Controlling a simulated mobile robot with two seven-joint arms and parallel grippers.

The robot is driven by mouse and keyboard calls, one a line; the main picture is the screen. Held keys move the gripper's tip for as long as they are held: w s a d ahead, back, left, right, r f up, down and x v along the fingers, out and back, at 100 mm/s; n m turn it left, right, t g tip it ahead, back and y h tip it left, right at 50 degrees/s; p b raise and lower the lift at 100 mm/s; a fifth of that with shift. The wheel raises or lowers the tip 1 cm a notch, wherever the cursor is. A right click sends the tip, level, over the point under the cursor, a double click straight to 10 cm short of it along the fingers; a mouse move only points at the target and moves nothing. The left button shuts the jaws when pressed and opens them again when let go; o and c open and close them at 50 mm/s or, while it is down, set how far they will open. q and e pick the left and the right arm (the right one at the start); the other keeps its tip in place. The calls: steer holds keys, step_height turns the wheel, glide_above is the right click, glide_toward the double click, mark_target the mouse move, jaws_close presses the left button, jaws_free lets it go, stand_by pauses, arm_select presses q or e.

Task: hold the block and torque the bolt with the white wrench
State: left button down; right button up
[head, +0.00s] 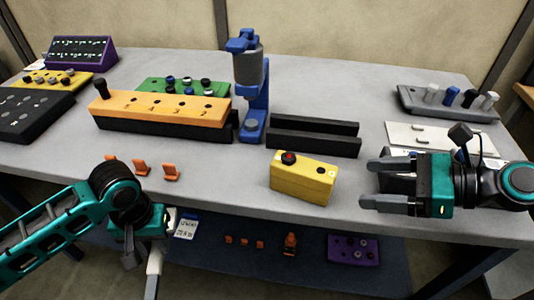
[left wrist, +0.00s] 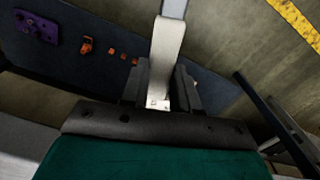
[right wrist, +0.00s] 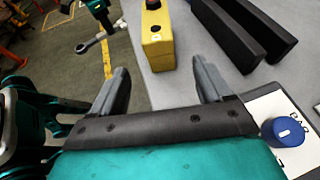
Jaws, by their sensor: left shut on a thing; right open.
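A yellow block (head: 300,182) with a red-and-black bolt head (head: 289,158) and a dark hole on top sits near the table's front edge. The right wrist view shows the block (right wrist: 157,42) ahead of my right fingers. My right gripper (head: 370,184) is open and empty, just right of the block and not touching it. My left gripper (head: 155,238) is shut on the white wrench (head: 154,264), low in front of the table edge. The left wrist view shows the wrench handle (left wrist: 167,50) between the fingers. The wrench's grey ring end (right wrist: 84,46) shows in the right wrist view.
Black rails (head: 315,138) stand behind the block, with a blue press-like stand (head: 255,100) beside them. An orange rack (head: 165,110) and small orange clips (head: 171,172) are on the left. A lower shelf (head: 300,268) holds a purple block (head: 353,249).

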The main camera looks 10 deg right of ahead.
mark_target(314, 180)
steer(key=shift+b+x, duration=0.35)
steer(key=shift+x, duration=0.7)
steer(key=x, duration=1)
steer(key=shift+r, duration=0.15)
steer(key=shift+s, duration=0.1)
steer(key=c, duration=1.4)
